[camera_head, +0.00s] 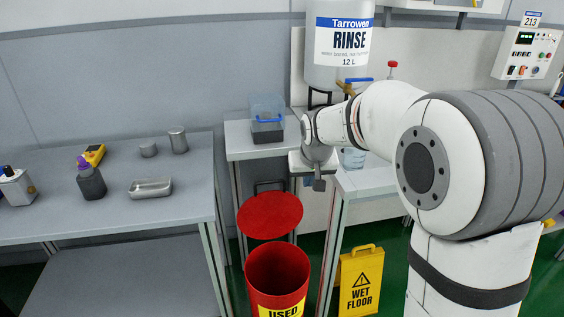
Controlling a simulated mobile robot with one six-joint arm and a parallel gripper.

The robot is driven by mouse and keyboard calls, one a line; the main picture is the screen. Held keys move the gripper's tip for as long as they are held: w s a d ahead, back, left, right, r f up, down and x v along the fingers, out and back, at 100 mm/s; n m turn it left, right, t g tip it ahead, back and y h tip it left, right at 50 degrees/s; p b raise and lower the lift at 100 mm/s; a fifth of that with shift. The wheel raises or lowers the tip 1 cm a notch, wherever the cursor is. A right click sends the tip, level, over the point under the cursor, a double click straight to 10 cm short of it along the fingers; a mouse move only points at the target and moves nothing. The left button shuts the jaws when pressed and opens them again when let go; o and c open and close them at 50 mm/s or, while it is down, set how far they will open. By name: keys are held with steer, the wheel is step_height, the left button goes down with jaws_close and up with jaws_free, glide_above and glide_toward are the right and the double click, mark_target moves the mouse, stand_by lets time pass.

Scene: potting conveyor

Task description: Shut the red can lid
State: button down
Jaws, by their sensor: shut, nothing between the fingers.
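The red can (278,281) stands on the floor between the benches, with part of a "USED" label on its front. Its round red lid (270,214) is open, tilted up behind the can's mouth, so the dark red inside shows. My gripper (319,184) is shut and empty. In the picture it appears above and to the right of the lid, pointing down, with no visible contact. How far it is from the lid in depth I cannot tell. The lower part of the can is cut off by the picture's edge.
A grey bench (112,216) on the left holds bottles, a metal tray (151,188) and small cylinders. A smaller table (238,141) bears a clear box (267,119). A yellow wet floor sign (360,280) stands right of the can. A rinse tank (338,75) hangs behind my arm.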

steer(key=w+a+f+n+t+y, duration=0.1)
steer(key=w+a+f, duration=0.1)
steer(key=w+a, duration=0.8)
steer(key=w+d+x, duration=0.1)
steer(key=x, duration=0.9)
steer(key=shift+w+r+b, duration=0.15)
steer(key=shift+w+b, duration=0.15)
steer(key=shift+w, duration=0.05)
